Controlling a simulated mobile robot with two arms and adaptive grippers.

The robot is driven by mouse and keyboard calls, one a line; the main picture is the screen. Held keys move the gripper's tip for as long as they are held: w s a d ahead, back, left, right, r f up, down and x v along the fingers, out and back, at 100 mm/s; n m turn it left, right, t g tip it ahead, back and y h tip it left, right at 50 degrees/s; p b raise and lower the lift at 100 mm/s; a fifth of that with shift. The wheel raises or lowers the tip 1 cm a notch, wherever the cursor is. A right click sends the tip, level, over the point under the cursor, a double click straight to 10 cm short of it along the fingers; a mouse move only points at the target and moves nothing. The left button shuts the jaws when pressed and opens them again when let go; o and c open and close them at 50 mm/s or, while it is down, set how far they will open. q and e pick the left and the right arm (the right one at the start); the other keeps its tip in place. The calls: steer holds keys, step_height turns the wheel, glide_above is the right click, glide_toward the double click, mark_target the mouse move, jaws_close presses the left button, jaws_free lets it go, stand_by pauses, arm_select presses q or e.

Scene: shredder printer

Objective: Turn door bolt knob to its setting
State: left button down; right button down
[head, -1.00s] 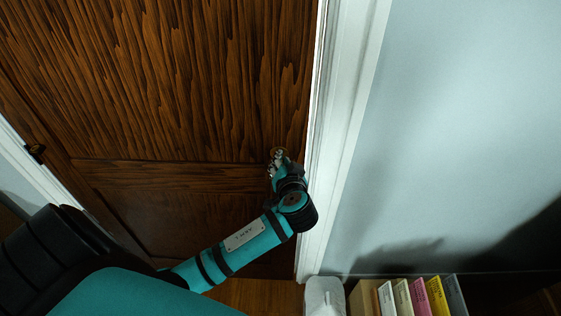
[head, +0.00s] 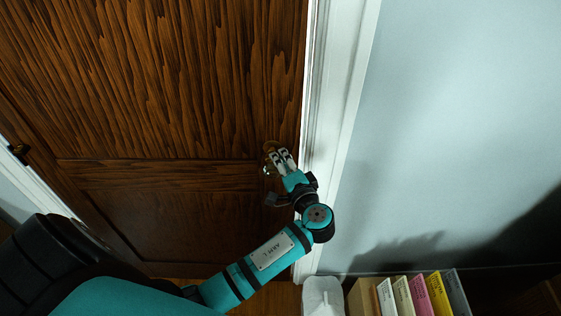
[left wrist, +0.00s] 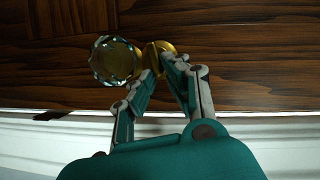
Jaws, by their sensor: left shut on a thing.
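The dark wooden door (head: 150,80) fills the left and middle of the head view. Near its right edge is a brass door bolt knob (head: 269,147), partly hidden by my gripper; it also shows in the left wrist view (left wrist: 157,48). Beside it is a round faceted door knob, clearest in the left wrist view (left wrist: 115,61). My left gripper (head: 279,157) is at the bolt knob, its fingers closed on the brass piece. In the left wrist view the fingertips (left wrist: 160,63) meet at the brass. The bolt knob's exact angle cannot be told. My right gripper is out of view.
A white door frame (head: 335,110) runs close to the right of the gripper, with a pale blue wall (head: 450,120) beyond. Several coloured upright folders (head: 420,297) and a white object (head: 322,296) stand at the bottom right.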

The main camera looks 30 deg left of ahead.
arm_select(q)
steer(key=shift+f+m, duration=0.15)
steer(key=shift+m, duration=0.35)
steer(key=c, duration=1.4)
jaws_free()
steer(key=shift+d, duration=0.1)
steer(key=shift+v, duration=4)
steer(key=shift+f, duration=0.15)
